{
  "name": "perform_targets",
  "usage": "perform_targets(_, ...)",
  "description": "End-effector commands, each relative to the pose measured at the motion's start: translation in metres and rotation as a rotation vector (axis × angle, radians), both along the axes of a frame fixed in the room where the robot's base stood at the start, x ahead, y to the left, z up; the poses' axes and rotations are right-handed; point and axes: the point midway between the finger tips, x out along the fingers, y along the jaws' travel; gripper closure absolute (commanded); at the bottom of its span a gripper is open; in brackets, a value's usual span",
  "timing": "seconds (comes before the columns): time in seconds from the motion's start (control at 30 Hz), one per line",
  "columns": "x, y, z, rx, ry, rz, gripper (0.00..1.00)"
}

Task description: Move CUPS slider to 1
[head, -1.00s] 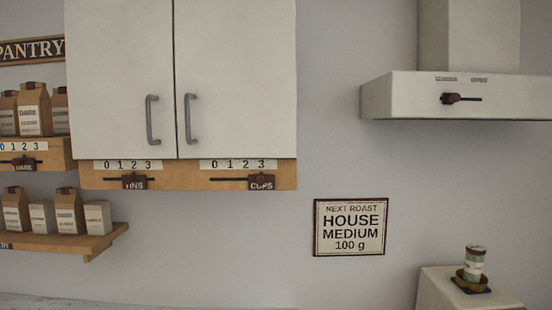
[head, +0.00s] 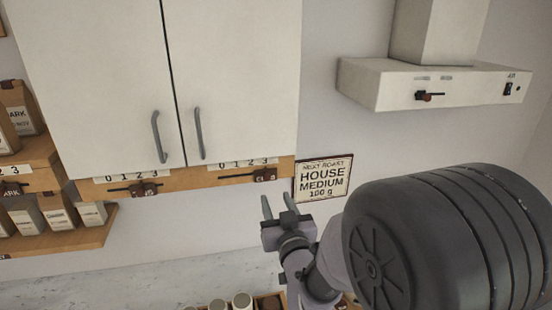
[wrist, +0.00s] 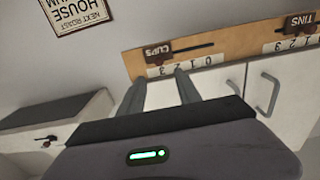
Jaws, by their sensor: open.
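The CUPS slider (head: 265,174) is a dark reddish-brown knob on a thin slot in the wooden rail under the white wall cabinet. In the head view it stands below the 3 of its 0-to-3 scale (head: 244,163). The wrist view shows the slider (wrist: 157,56) upside down, at the left end of its slot. My gripper (head: 278,205) is open and empty, just below the rail and the slider. In the wrist view the spread fingertips (wrist: 158,82) point toward the slider and appear apart from it.
The TINS slider (head: 143,189) sits on the same rail to the left, near its 2. Cabinet handles (head: 199,133) hang above the rail. A roast sign (head: 323,178) is on the wall to the right, near a hood (head: 425,85). Cups (head: 242,299) stand below.

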Motion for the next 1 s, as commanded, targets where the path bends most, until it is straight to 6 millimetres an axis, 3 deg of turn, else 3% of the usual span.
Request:
perform_targets(0.1,0.035,0.01,0.004,-0.001,0.001,0.001,0.6)
perform_targets(0.3,0.077,0.022,0.002,0.0,-0.001,0.0,0.6)
perform_targets(0.5,0.091,0.026,0.0,-0.001,-0.001,0.001,0.6)
perform_targets(0.73,0.092,0.026,0.0,-0.001,-0.001,0.001,0.6)
perform_targets(0.93,0.092,0.026,0.0,-0.001,-0.001,0.001,0.99)
perform_targets(1.0,0.092,0.026,0.0,-0.001,-0.001,0.001,1.0)
